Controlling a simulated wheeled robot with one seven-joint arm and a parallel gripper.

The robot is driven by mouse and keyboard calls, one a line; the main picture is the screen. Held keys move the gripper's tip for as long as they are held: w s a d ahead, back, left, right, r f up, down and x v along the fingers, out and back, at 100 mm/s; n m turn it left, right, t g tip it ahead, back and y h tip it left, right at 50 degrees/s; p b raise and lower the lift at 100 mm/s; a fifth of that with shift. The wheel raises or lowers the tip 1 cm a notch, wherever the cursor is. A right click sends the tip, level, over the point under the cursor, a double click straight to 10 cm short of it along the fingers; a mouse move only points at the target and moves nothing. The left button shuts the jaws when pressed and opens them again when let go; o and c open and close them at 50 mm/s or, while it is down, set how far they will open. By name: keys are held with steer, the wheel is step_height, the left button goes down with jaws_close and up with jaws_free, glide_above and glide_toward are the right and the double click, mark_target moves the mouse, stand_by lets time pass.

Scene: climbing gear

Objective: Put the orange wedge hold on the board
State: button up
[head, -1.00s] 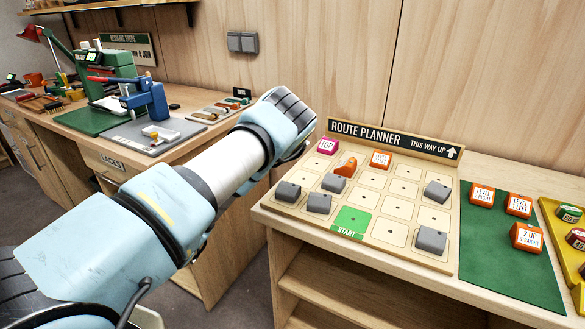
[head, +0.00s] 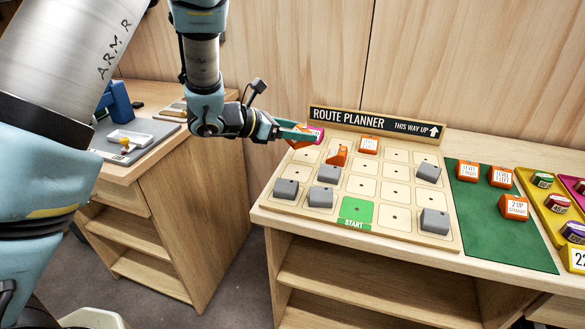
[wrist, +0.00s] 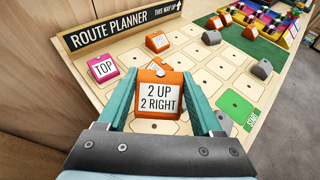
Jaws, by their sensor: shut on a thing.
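My gripper (head: 300,136) is shut on an orange wedge hold (wrist: 159,98) labelled "2 UP 2 RIGHT" in the wrist view. The hold is between the two teal fingers, label towards the wrist camera. In the head view the held hold (head: 302,143) is at the left side of the route planner board (head: 385,225), just below the pink "TOP" piece (head: 316,134). My fingers partly hide it, and I cannot tell whether it touches the board. Another orange wedge (head: 337,155) sits on the board just right of it, and an orange labelled piece (head: 369,145) sits in the top row.
Several grey blocks (head: 319,196) and the green START square (head: 356,209) are on the board. A raised sign (head: 375,124) runs along its back edge. A green mat (head: 490,230) with several orange pieces lies to the right, then a yellow tray (head: 548,215).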

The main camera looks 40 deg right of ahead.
mark_target(296, 173)
step_height(296, 173, down, 9)
steer(key=shift+f+p, duration=0.1)
steer(key=shift+p, duration=1.15)
steer(key=o, duration=1.4)
steer(key=shift+w+a, duration=0.2)
steer(key=shift+a, duration=0.15)
steer(key=b+v, duration=0.1)
steer(key=v, duration=0.2)
steer(key=b+v, duration=0.1)
steer(key=v, duration=0.3)
steer(key=b+v, duration=0.1)
steer(key=v, duration=0.3)
steer(key=shift+a+r+b, duration=0.1)
steer(key=shift+r+b, duration=0.25)
steer(key=shift+b, duration=0.05)
